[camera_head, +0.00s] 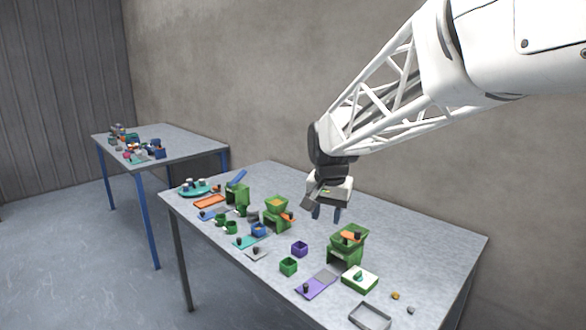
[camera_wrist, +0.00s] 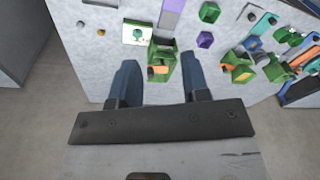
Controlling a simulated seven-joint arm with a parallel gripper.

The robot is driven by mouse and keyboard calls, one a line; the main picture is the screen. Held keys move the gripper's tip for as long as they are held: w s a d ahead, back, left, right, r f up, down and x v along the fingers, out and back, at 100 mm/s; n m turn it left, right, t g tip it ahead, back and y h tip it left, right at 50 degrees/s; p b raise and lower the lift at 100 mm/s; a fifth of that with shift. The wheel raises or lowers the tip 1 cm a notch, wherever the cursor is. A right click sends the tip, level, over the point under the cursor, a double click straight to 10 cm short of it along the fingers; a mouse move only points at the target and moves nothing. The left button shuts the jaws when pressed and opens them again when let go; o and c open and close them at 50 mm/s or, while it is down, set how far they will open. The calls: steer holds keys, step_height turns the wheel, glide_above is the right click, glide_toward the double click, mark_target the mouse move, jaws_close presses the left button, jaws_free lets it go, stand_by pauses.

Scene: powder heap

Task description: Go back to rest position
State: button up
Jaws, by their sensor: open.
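My gripper (camera_head: 326,213) hangs above the back part of the near table (camera_head: 415,250), pointing down with its two blue fingers apart and nothing between them. In the wrist view my gripper (camera_wrist: 157,72) shows its fingers spread. A green stand with an orange part (camera_head: 347,244) stands on the table in front of and below the gripper. In the wrist view this green stand (camera_wrist: 161,57) appears just beyond the fingertips. The gripper looks clear of every object.
Left along the table are another green stand (camera_head: 276,214), a purple box (camera_head: 299,249), a green box (camera_head: 288,267) and several small items. A green-and-white block (camera_head: 359,279) and a grey tray (camera_head: 370,317) lie at front right. A second cluttered table (camera_head: 185,143) stands far left. A wall is behind.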

steer(key=s+d+f+n, duration=0.1)
steer(key=s+d, duration=0.2)
steer(key=s, duration=0.7)
steer(key=s+d+f+n, duration=0.1)
steer(key=s+d, duration=0.3)
steer(key=s, duration=0.7)
steer(key=s+d+f+n+t, duration=0.1)
steer(key=s+d+f, duration=0.2)
steer(key=s, duration=0.7)
steer(key=shift+s+d+f+n, duration=0.2)
steer(key=shift+s+d+n, duration=0.1)
steer(key=shift+n, duration=0.1)
